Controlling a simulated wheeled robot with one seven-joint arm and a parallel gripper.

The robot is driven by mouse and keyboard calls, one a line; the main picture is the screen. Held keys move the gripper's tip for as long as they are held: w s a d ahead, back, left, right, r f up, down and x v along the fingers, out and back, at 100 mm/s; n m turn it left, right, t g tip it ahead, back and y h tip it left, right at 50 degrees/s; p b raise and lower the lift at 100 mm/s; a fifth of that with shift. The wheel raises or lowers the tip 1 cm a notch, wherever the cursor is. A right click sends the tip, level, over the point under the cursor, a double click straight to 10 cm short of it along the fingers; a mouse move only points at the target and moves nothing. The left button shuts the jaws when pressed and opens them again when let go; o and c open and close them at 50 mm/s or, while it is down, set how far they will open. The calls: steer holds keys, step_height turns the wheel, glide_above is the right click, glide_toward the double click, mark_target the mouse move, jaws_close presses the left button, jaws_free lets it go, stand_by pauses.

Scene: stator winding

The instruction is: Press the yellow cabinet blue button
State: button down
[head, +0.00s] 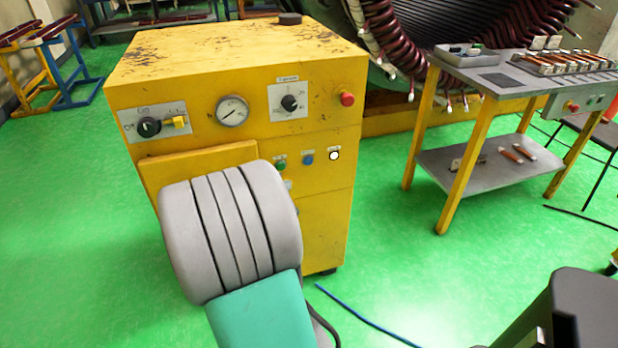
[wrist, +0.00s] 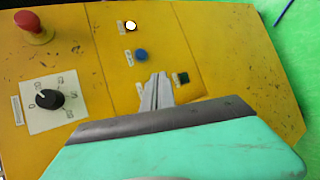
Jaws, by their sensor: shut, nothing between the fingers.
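The yellow cabinet (head: 225,60) stands at the centre left of the head view, and its panel (wrist: 100,55) fills most of the wrist view. Its blue button (head: 308,159) sits between a green button and a white one, and it also shows in the wrist view (wrist: 140,56). My gripper (wrist: 158,76) is shut and empty. Its grey fingertips show close to the blue button in the wrist view, below and slightly right of it. Contact is not visible. In the head view my arm hides most of the gripper.
The green button (wrist: 182,78) lies just right of my fingertips in the wrist view. A white button (head: 333,155), red knob (head: 347,98) and black dial (head: 290,102) are nearby. A workbench (head: 500,76) stands to the right. A blue cable (head: 360,314) lies on the floor.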

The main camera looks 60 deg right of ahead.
mark_target(308, 161)
steer(key=s+d+f+n+g+h+b, duration=0.1)
steer(key=s+d+f+n+h+b, duration=0.1)
steer(key=s+d, duration=0.4)
steer(key=shift+s+d+f+n+g+h, duration=0.45)
steer(key=shift+s+n, duration=0.15)
steer(key=shift+s, duration=0.1)
steer(key=shift+w, duration=0.1)
steer(key=shift+w+d+b, duration=1.15)
steer(key=shift+w+d, duration=1.9)
steer(key=shift+d, duration=0.05)
steer(key=shift+w+d, duration=0.25)
steer(key=shift+w, duration=0.05)
